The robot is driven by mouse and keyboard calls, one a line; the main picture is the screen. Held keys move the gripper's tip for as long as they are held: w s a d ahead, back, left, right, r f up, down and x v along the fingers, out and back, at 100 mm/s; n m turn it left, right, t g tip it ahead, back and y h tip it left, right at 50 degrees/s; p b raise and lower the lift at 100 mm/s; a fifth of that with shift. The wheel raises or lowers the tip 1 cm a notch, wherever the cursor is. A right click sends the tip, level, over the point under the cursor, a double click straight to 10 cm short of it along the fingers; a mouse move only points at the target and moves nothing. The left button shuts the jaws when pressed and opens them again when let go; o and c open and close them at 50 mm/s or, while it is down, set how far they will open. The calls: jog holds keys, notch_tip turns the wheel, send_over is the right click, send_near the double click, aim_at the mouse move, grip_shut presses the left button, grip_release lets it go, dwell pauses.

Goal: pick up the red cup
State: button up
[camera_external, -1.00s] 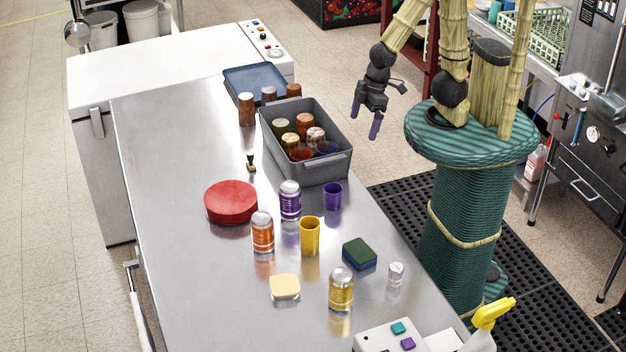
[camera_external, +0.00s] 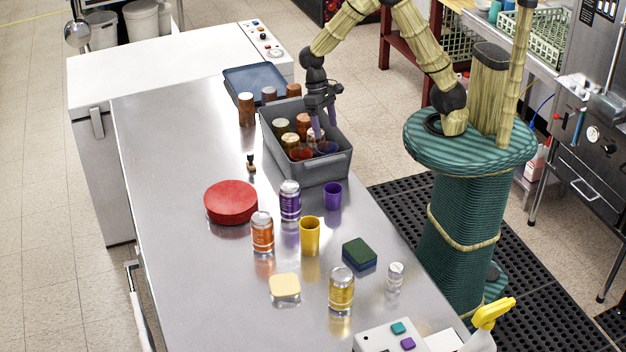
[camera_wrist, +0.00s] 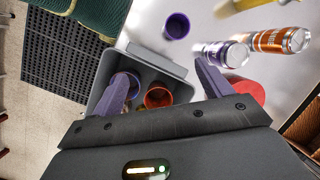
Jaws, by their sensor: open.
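The red cup (camera_external: 301,154) stands in the near end of the grey bin (camera_external: 325,172), among other items; only its upper part shows in the external view. In the wrist view the red cup (camera_wrist: 158,96) shows its open mouth between my two fingers. My gripper (camera_external: 325,124) is open and empty, pointing down over the bin. In the wrist view my gripper's purple fingertips (camera_wrist: 161,72) lie to either side of the cup, apart from each other. I cannot tell how far above the cup they are.
A blue cup (camera_external: 327,148) stands beside the red one, with several cans and brown jars in the bin. The bin walls rise around them. A purple cup (camera_external: 333,195), a purple can (camera_external: 290,200) and a red round container (camera_external: 231,202) stand outside on the steel table.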

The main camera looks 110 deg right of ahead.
jog(key=s+d+f+m+t+y+b, duration=0.1)
jog(key=d+m, duration=0.5)
jog(key=d, duration=0.6)
jog(key=s+d+f+m+t+y+b, duration=0.1)
jog(key=d+f+m+t+y+b, duration=0.1)
jog(key=d+f+m+t+y, duration=0.3)
jog(key=d+f+m+y, duration=0.1)
jog(key=d+f+y, duration=0.2)
jog(key=d, duration=0.4)
jog(key=shift+d+b, duration=0.4)
jog(key=shift+s+f, duration=0.1)
jog(key=p, duration=0.5)
send_near(297, 155)
jog(key=a, duration=0.6)
jog(key=shift+w+d+r, duration=0.1)
jog(key=shift+w+r, duration=0.25)
